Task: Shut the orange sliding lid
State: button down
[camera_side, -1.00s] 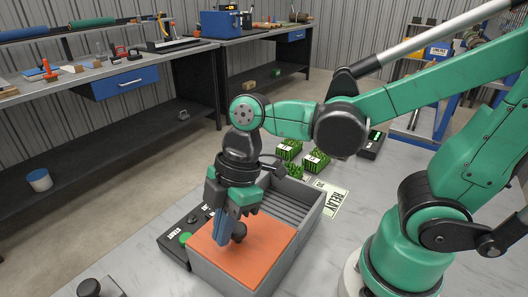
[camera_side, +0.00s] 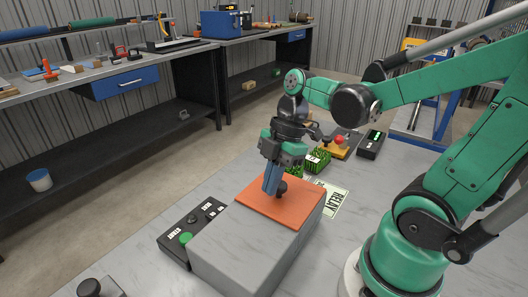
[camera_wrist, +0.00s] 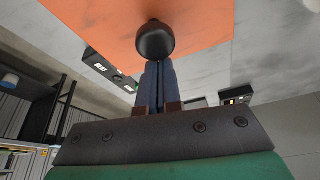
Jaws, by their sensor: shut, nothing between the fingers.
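The flat orange lid (camera_side: 300,204) with its dark round knob (camera_side: 282,187) lies at the far end of the long grey box (camera_side: 235,245). The ribbed opening is out of sight, and the near part of the box shows a plain grey top. My gripper (camera_side: 270,193) points down with its blue fingers together, on the near left side of the knob. In the wrist view the closed fingers (camera_wrist: 157,68) sit right by the knob (camera_wrist: 155,40), with the orange lid (camera_wrist: 95,22) beyond. I cannot tell whether they touch the knob.
A black control box with a green START button (camera_side: 186,238) stands left of the grey box. Green blocks (camera_side: 318,158), a RELAY label (camera_side: 333,198), a yellow base with a red knob (camera_side: 340,141) and a black box (camera_side: 370,145) lie beyond.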

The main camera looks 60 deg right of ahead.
jog(key=shift+d, duration=0.15)
jog(key=a, duration=0.2)
jog(key=w+a, duration=0.1)
jog(key=a, duration=0.1)
jog(key=shift+a, duration=0.1)
jog(key=w+v, duration=0.1)
jog(key=v, duration=0.9)
jog(key=m+t+h, duration=0.3)
jog(key=m+t, duration=0.2)
jog(key=m, duration=0.7)
send_over(267, 202)
jog(key=w, duration=0.2)
notch_tip(267, 202, down, 6)
jog(key=shift+a+r, duration=0.15)
jog(key=shift+r, duration=0.05)
jog(key=m, duration=0.2)
jog(key=t, duration=0.1)
jog(key=shift+w+a+f+m+h, duration=0.15)
jog(key=shift+w+f+m+h, duration=0.15)
jog(key=shift+w+m+h, duration=0.1)
